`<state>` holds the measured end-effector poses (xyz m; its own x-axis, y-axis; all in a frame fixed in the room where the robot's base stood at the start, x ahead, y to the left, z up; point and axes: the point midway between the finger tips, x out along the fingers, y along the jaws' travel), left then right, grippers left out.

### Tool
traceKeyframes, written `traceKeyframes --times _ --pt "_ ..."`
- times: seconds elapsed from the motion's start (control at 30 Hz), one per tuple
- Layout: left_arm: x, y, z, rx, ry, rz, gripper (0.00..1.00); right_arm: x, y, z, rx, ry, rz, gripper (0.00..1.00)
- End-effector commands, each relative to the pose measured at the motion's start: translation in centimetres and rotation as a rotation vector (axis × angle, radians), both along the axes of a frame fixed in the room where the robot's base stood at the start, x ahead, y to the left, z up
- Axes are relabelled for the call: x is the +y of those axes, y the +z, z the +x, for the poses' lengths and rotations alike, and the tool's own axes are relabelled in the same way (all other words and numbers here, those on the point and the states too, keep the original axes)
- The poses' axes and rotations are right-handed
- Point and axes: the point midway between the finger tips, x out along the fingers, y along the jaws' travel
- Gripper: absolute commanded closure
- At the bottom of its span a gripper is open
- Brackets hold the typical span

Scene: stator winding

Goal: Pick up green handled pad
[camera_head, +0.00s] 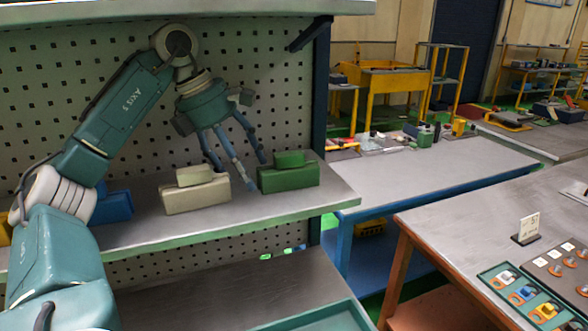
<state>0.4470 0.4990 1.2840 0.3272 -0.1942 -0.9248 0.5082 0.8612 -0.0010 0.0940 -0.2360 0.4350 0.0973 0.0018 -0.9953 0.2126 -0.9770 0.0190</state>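The green handled pad (288,180) sits upright on the upper shelf near its right end, a block with a green handle on top. My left gripper (240,170) hangs with its fingers pointing down, to the left of the green pad's handle and above the shelf. Its fingers are spread and nothing is between them. One finger is close to the green pad's left side; I cannot tell whether they touch. My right gripper is not in view.
A cream handled pad (197,197) stands left of the green one. A blue pad (113,208) is further left, partly behind my arm. A perforated panel (70,90) backs the shelf (290,203). A dark post (320,100) stands right of the green pad.

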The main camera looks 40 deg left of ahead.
Motion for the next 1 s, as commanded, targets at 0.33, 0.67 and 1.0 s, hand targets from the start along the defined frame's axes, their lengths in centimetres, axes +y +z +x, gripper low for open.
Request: traceKeyframes --times 0.33,0.67,1.0 --pt "-2.4 0.2 4.1 -0.003 0.000 -0.002 0.34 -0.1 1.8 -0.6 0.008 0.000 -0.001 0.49" --pt "-4.8 0.4 7.9 -0.001 -0.004 -0.002 0.34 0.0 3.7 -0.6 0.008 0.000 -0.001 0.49" --pt "-5.0 -1.1 8.4 -0.003 -0.001 -0.001 0.34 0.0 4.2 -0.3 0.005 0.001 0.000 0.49"
